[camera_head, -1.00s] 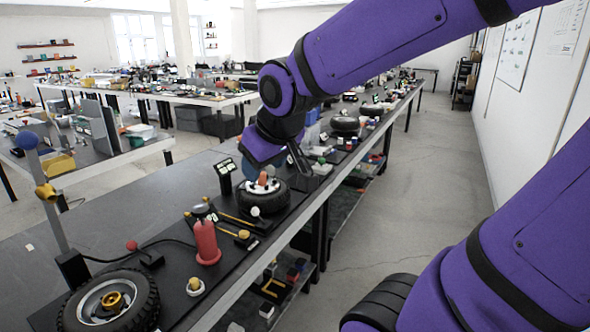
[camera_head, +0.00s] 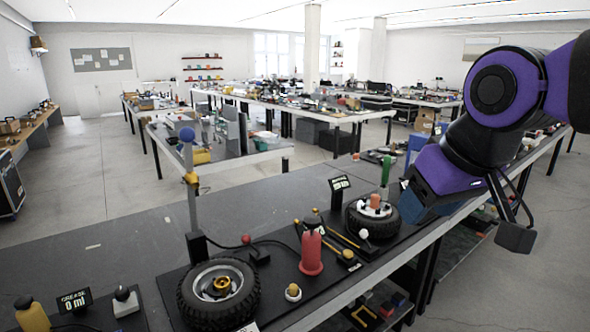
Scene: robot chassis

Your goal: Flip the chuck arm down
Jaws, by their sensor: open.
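The chuck arm appears to be the grey upright pole (camera_head: 192,205) with a blue ball on top and a yellow collar partway down. It stands upright from a black base on the bench at left centre. Beside its base lies a wheel (camera_head: 218,292) with a black tyre and gold hub. My gripper (camera_head: 421,205) is at the right, pointing down near a second tyre, far from the pole. It is open; its fingertips are hard to make out, and I see nothing held.
A red bottle (camera_head: 311,252) and yellow-handled tools stand between the two tyres. The second tyre (camera_head: 371,219) has a white hub with an orange knob. At lower left are a yellow bottle (camera_head: 31,315) and a grease display (camera_head: 74,300). Bare bench lies behind the pole.

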